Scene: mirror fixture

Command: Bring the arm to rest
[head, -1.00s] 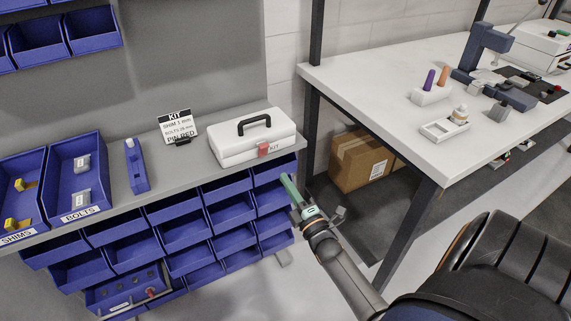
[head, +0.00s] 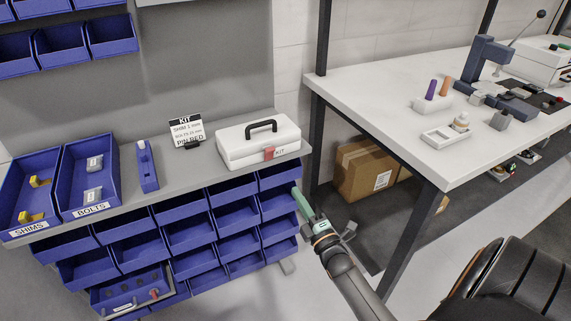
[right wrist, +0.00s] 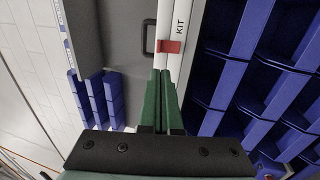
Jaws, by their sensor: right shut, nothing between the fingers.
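My right gripper (head: 300,198) is in the head view, in front of the blue bins near the right end of the shelf unit. Its green fingers are together and hold nothing. In the right wrist view the shut fingers (right wrist: 160,98) point toward the white kit case (right wrist: 233,42) with its red latch. The kit case also shows in the head view (head: 235,150), closed on the grey shelf, above and left of the gripper. The gripper looks apart from it. My left gripper is not in view.
Blue bins (head: 235,217) fill the front below the shelf. SHIMS (head: 45,180) and BOLTS (head: 72,188) bins stand on it at left. A white table (head: 385,90) stands at right, its leg (head: 408,242) near my right arm. A cardboard box (head: 360,175) lies beneath it.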

